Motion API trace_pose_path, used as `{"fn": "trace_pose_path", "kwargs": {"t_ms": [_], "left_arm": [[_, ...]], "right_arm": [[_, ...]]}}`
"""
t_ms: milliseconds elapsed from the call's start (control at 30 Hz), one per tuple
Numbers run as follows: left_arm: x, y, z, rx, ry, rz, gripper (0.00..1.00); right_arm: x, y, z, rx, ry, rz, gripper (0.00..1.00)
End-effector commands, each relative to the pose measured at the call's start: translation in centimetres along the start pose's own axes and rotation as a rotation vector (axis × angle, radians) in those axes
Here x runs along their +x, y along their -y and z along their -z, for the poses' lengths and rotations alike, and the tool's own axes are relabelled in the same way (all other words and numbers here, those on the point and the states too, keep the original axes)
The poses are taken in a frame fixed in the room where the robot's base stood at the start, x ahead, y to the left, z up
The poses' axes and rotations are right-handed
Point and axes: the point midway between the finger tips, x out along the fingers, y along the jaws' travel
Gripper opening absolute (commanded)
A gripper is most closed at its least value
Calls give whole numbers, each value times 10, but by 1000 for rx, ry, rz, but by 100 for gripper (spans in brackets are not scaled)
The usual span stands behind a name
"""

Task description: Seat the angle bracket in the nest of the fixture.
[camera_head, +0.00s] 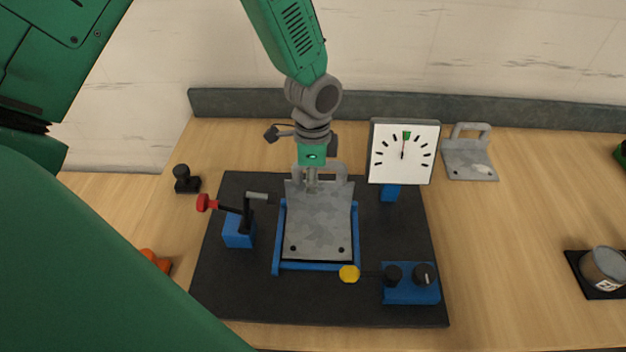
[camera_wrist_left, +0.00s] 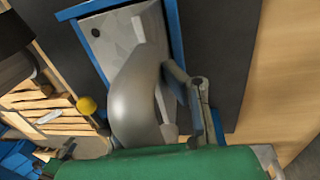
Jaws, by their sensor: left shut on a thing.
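The grey angle bracket (camera_head: 318,228) lies over the blue-railed nest of the fixture (camera_head: 277,245), its plate between the side rails and its upright flange at the back. A dark gap shows between its front edge and the front rail; I cannot tell whether it rests fully on the floor of the nest. My left gripper (camera_head: 311,186) is shut on the bracket at the upright flange. In the left wrist view the bracket plate (camera_wrist_left: 125,38) shows beside a blue rail (camera_wrist_left: 176,35), partly hidden by the gripper's finger. My right gripper is not in view.
A red-knobbed clamp (camera_head: 238,228) stands left of the nest and a yellow-knobbed one (camera_head: 405,284) at front right. A white dial gauge (camera_head: 404,154) stands behind right. A second grey bracket (camera_head: 469,160) lies on the table at back right. A can (camera_head: 604,268) stands far right.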

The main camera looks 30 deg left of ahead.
Motion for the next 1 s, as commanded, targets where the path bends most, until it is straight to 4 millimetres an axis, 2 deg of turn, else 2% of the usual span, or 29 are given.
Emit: {"fn": "trace_pose_path", "kwargs": {"t_ms": [533,567,600,633,1000], "left_arm": [[10,2,1,0,-2,2,0],[10,2,1,0,-2,3,9],[10,2,1,0,-2,3,23],[10,2,1,0,-2,2,30],[8,2,0,0,1,0,30]], "right_arm": [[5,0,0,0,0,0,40],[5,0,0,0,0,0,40],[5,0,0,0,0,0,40],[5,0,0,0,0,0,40],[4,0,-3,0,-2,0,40]]}}
